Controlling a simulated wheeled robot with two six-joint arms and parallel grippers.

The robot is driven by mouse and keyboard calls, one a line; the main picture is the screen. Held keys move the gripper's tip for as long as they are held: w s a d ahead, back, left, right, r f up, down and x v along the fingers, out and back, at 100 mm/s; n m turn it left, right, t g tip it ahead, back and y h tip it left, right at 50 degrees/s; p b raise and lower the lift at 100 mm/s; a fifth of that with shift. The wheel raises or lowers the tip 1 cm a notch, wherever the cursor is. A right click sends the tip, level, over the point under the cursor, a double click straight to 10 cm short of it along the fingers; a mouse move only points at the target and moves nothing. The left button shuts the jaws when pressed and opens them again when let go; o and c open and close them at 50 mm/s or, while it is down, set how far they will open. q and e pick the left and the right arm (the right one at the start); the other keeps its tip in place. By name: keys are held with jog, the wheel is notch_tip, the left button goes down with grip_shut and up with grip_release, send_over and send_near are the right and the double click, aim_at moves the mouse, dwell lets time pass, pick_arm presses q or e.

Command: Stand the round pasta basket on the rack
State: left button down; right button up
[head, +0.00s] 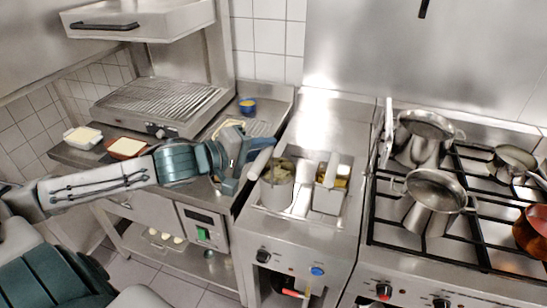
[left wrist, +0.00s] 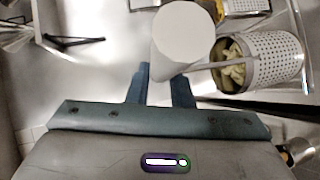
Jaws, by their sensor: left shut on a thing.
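The round pasta basket (head: 278,190) is a perforated metal cylinder with pale pasta inside. It is at the left side of the cooker's well, and I cannot tell whether its bottom is clear of the well. My left gripper (head: 246,166) is shut on its thick pale handle (head: 262,160), to the left of the basket. In the left wrist view the handle (left wrist: 182,42) stands at the fingers (left wrist: 160,90), with the basket (left wrist: 276,60) to the right. A light, flat framed thing (head: 262,128) lies behind the gripper, partly hidden; I cannot tell whether it is the rack. My right gripper is not in view.
A rectangular basket (head: 329,196) stands close right of the round one. A ribbed grill (head: 160,103) is at the left. Pots (head: 434,198) crowd the stove at the right. The steel top behind the well (head: 325,115) is clear.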

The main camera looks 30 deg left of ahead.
pick_arm(q)
jog(key=shift+w+f+b, duration=0.1)
jog(key=shift+w+b, duration=0.25)
jog(key=shift+w, duration=0.4)
jog(key=shift+w+a+f+p, duration=0.2)
jog(key=shift+w+f+p, duration=0.2)
jog(key=shift+w+f, duration=0.35)
jog(key=shift+w+a+f+p, duration=0.15)
jog(key=shift+w+f+p, duration=0.3)
jog(key=shift+w, duration=0.35)
jog(key=shift+w+a+f+p, duration=0.2)
jog(key=shift+w+f+p, duration=0.15)
jog(key=shift+w+f, duration=0.4)
jog(key=c, duration=1.3)
grip_release()
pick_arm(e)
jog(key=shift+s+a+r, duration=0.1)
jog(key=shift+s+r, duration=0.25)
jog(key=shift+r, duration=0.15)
